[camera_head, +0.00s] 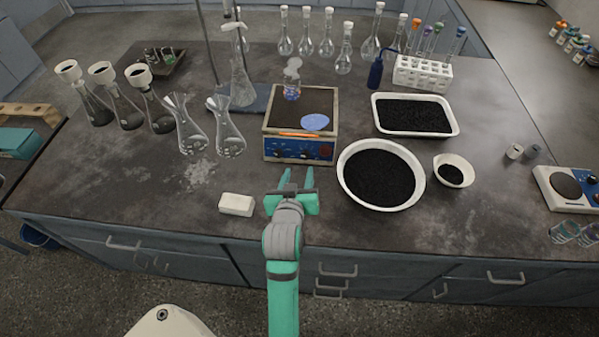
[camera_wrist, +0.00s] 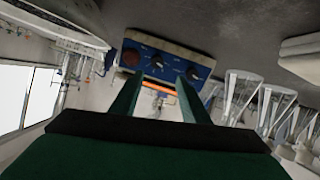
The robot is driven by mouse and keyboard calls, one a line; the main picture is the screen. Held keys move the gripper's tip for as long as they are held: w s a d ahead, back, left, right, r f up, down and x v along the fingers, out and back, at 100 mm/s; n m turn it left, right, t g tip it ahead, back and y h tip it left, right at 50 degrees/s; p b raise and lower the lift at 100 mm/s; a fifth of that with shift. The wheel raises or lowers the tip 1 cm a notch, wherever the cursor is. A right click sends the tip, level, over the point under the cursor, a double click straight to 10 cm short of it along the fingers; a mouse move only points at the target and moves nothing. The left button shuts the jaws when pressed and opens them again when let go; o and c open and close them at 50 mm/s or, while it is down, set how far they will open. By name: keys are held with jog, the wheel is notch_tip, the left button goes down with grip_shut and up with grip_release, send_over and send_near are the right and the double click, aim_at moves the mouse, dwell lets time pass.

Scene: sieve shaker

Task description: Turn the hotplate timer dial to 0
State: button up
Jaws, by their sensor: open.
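The hotplate (camera_head: 272,123) stands mid-bench, its blue front panel (camera_head: 300,150) facing my gripper. In the wrist view the panel (camera_wrist: 171,55) shows a dark red round part (camera_wrist: 131,58), a middle dial (camera_wrist: 157,62) and another dial (camera_wrist: 193,73). I cannot tell which is the timer dial or read its setting. My gripper (camera_head: 297,178) is open and empty in front of the panel, apart from it. Its two green fingers also show in the wrist view (camera_wrist: 160,85), pointing at the panel.
On the hotplate are a steaming beaker (camera_head: 292,90), a blue disc (camera_head: 315,122) and an orange strip (camera_head: 299,134). A round basin (camera_head: 347,185) of black grains is close right. A white block (camera_head: 236,204) and flasks (camera_head: 228,140) are left.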

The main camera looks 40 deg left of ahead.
aim_at(306, 157)
jog(key=w+a+f+m, duration=0.1)
jog(key=w, duration=0.1)
jog(key=w+a+f, duration=0.1)
jog(key=w, duration=0.2)
jog(key=w+a+f+m+y, duration=0.1)
jog(key=w+f, duration=0.1)
jog(key=w, duration=0.1)
jog(key=shift+w+a+m+g, duration=0.25)
jog(key=shift+a+m+g, duration=0.05)
jog(key=shift+a, duration=0.1)
dwell(0.3)
jog(key=c, duration=1.1)
